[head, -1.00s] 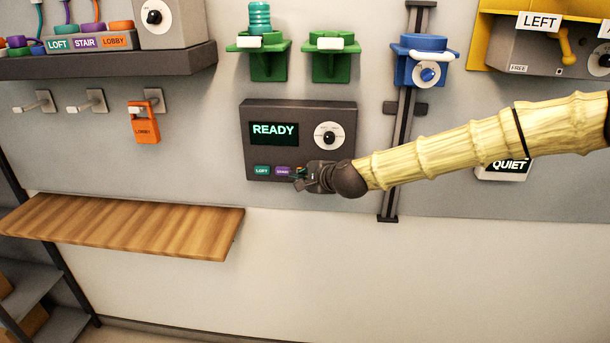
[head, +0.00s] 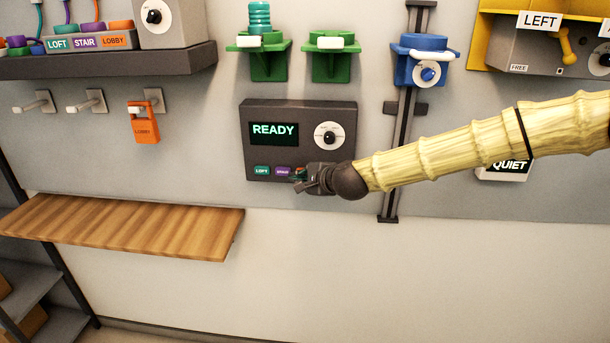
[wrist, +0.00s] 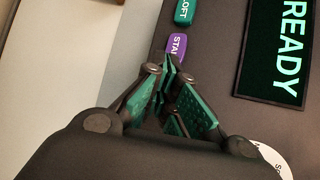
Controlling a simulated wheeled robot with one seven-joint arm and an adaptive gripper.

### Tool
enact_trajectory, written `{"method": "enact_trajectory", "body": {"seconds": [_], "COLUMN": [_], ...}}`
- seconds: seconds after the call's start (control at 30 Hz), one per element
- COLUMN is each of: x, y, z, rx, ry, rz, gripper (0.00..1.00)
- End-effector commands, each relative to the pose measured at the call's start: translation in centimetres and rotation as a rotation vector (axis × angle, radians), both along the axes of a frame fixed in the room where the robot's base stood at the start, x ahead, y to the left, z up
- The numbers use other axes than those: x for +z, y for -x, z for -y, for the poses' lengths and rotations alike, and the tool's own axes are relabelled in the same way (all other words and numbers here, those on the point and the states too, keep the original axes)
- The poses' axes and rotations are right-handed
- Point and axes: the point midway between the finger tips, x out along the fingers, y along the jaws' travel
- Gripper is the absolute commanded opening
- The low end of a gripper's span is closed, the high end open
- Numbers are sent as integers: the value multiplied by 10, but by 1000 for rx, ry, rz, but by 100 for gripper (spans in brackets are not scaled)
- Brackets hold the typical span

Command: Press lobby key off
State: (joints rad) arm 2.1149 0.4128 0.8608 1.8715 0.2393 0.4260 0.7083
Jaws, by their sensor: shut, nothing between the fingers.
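The dark wall panel (head: 255,118) has a lit screen (head: 274,131) reading READY. Along its lower edge are a teal LOFT key (head: 262,171) and a purple STAIR key (head: 283,171). Both also show in the wrist view, the LOFT key (wrist: 184,11) and the STAIR key (wrist: 174,47). My gripper (head: 301,181) is shut and empty at the panel's lower edge, just right of the STAIR key. In the wrist view, its fingertips (wrist: 171,65) overlap the end of the STAIR key. The lobby key cannot be made out; my gripper covers that area. I cannot tell whether the fingers touch the panel.
A dial (head: 329,137) is on the panel's right. A shelf (head: 110,62) with LOFT, STAIR and LOBBY labels is above. A wooden ledge (head: 120,225) juts out at lower left. Wall below the panel is clear.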

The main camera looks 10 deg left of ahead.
Motion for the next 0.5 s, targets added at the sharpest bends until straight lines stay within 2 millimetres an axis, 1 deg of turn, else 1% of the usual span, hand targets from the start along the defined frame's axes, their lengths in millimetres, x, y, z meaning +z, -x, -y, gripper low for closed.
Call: {"method": "enact_trajectory", "body": {"seconds": [0.17,0.5], "x": [-1,0], "y": [9,34], "z": [0,0], "rx": [1,0], "ry": [-1,0], "rz": [0,1], "gripper": [0,0]}}
